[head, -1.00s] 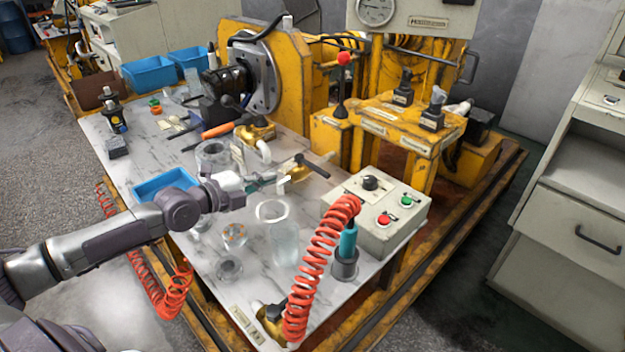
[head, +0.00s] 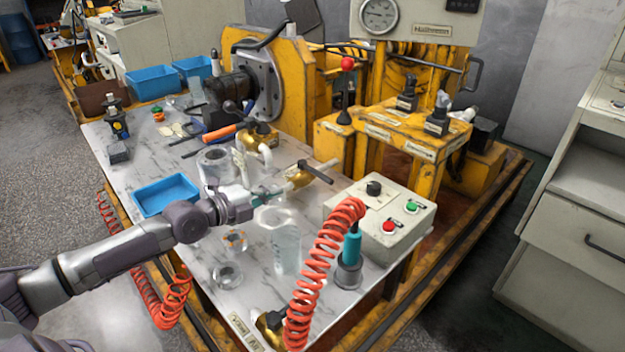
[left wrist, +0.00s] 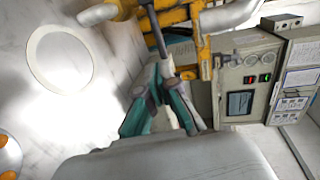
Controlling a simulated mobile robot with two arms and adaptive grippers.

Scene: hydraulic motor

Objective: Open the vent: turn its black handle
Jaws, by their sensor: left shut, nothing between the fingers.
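The vent valve has a brass body (head: 298,179) with a black bar handle (head: 317,172), and stands left of the grey control box in the head view. My left gripper (head: 268,193) is just left of the brass body, at the end of the arm that comes in from the left. In the left wrist view its teal fingers (left wrist: 164,72) are shut with nothing between them. A dark bar (left wrist: 156,28), likely the handle, runs down close to the fingertips there; I cannot tell whether they touch. My right gripper is not in view.
The grey control box (head: 382,218) stands right of the valve. A clear glass cylinder (head: 285,250) and a red coiled hose (head: 322,262) are in front. A blue tray (head: 166,194) lies behind my left arm. A white bent pipe (head: 262,148) stands beyond the gripper.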

